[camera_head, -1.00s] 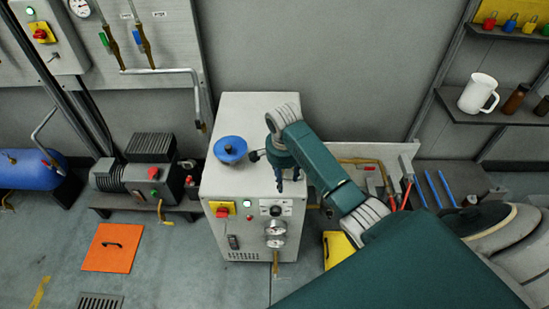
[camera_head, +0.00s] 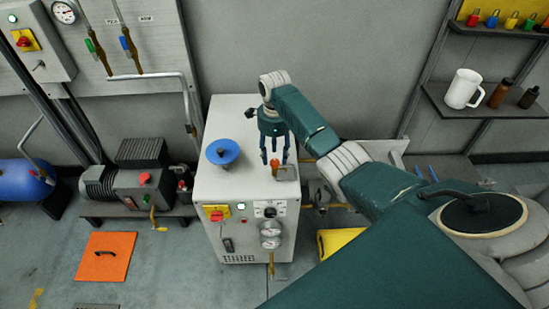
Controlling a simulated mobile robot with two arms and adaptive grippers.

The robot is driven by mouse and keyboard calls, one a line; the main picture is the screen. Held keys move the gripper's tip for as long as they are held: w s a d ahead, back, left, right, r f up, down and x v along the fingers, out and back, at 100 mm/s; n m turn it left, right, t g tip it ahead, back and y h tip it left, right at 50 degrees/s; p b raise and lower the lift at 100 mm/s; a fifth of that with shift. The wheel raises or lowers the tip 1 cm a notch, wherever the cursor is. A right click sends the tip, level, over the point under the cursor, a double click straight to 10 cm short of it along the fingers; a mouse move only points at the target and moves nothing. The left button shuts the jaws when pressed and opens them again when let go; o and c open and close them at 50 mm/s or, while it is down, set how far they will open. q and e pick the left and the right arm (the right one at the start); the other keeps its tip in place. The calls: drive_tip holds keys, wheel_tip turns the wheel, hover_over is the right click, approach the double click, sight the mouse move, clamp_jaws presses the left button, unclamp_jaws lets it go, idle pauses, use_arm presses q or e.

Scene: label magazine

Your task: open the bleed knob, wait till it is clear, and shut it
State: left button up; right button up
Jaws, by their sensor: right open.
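The pale grey cabinet (camera_head: 232,187) stands in the middle of the view. A blue round dished part (camera_head: 223,152) sits on its top. A small orange-brown fitting (camera_head: 276,170) is at the right part of the top, just below my right fingertips; I cannot tell if it is the bleed knob. My right gripper (camera_head: 274,157) points down over it, open and empty, with no clear contact. Dial gauges (camera_head: 271,228) and a red button on a yellow plate (camera_head: 216,212) are on the cabinet's front. My left gripper is out of view.
A pump (camera_head: 140,184) and a blue tank (camera_head: 24,178) stand to the left. An orange floor plate (camera_head: 106,256) lies in front. Shelves with a white jug (camera_head: 463,88) and bottles are at right. A yellow thing (camera_head: 340,242) lies beside the cabinet, under my right arm.

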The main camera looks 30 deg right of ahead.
sight(275, 163)
drive_tip(key=shift+f, duration=1.35)
clamp_jaws()
